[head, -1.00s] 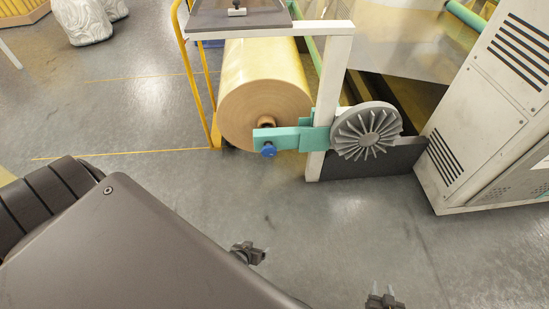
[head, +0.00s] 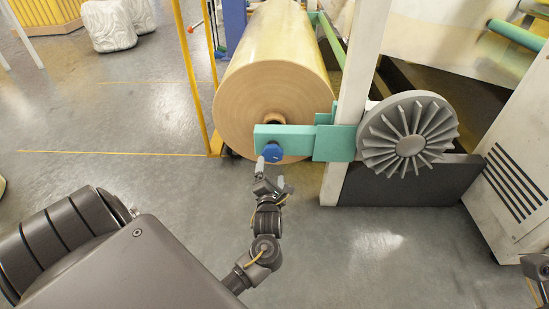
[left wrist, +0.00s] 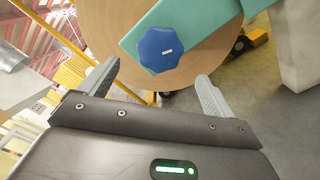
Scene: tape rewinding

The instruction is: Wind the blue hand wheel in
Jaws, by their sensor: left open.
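The blue hand wheel (head: 273,153) is a small lobed knob on the end of a teal bracket arm (head: 300,138), in front of the big tan roll. My left gripper (head: 272,174) is open, just below and in front of the wheel, with its fingers pointing up toward it. In the left wrist view the wheel (left wrist: 163,50) lies ahead, between the lines of the two spread fingers (left wrist: 160,85) and beyond their tips. Nothing is between the fingers. A piece of what looks like my right arm shows at the right edge of the head view; its fingers do not show.
The tan roll (head: 270,90) stands behind the bracket. A white post (head: 352,90) and a grey finned disc (head: 408,135) are to the right. A yellow upright (head: 190,75) stands at the left. A white vented cabinet (head: 515,180) is at far right. The floor in front is clear.

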